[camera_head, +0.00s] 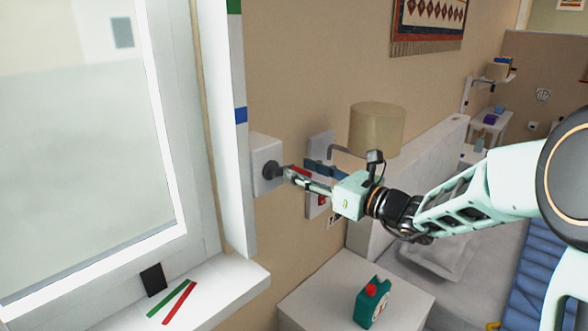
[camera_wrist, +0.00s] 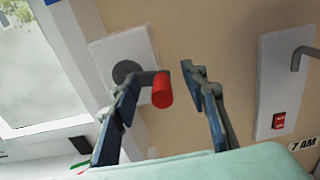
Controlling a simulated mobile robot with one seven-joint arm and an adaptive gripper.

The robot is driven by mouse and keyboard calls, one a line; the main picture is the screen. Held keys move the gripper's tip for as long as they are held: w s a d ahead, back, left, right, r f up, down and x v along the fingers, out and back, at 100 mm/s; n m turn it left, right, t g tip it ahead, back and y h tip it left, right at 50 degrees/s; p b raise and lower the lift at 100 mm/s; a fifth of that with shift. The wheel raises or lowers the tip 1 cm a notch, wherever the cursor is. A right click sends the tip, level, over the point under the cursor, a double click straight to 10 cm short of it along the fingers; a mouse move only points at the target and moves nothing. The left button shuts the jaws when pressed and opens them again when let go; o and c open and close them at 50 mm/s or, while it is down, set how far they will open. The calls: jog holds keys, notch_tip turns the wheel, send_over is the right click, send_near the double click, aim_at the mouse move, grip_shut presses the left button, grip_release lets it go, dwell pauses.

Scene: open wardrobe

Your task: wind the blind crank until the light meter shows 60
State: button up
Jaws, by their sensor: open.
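The blind crank has a dark round hub on a white wall plate (camera_head: 265,152) beside the window. In the wrist view the crank's grey arm ends in a red handle (camera_wrist: 162,90) pointing toward me. My gripper (camera_head: 298,168) is open at the crank. In the wrist view its two fingers (camera_wrist: 162,80) stand on either side of the red handle, with a visible gap on the right; contact on the left is unclear. A small black panel (camera_head: 153,279) stands on the windowsill; I cannot tell whether it is the light meter. I see no readable number.
A lamp plate with a red switch (camera_wrist: 279,120) is right of the crank, near a "7 AM" label (camera_wrist: 304,145). A lampshade (camera_head: 377,129) juts out above my gripper. A green bottle (camera_head: 372,303) stands on the nightstand (camera_head: 315,300) below. Red and green strips (camera_head: 178,302) lie on the sill.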

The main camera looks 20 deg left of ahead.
jog(key=v, duration=0.7)
jog(key=shift+d, duration=0.3)
jog(key=shift+s+f, duration=0.1)
jog(key=shift+s, duration=0.05)
jog(key=shift+c, duration=0.7)
notch_tip(320, 180, down, 3)
jog(key=s+d+n+b, duration=0.2)
jog(key=n+b, duration=0.1)
jog(key=b, duration=0.9)
jog(key=x, duration=1)
jog(key=shift+a, duration=0.3)
jog(key=shift+w, duration=0.15)
jog(key=c, duration=1)
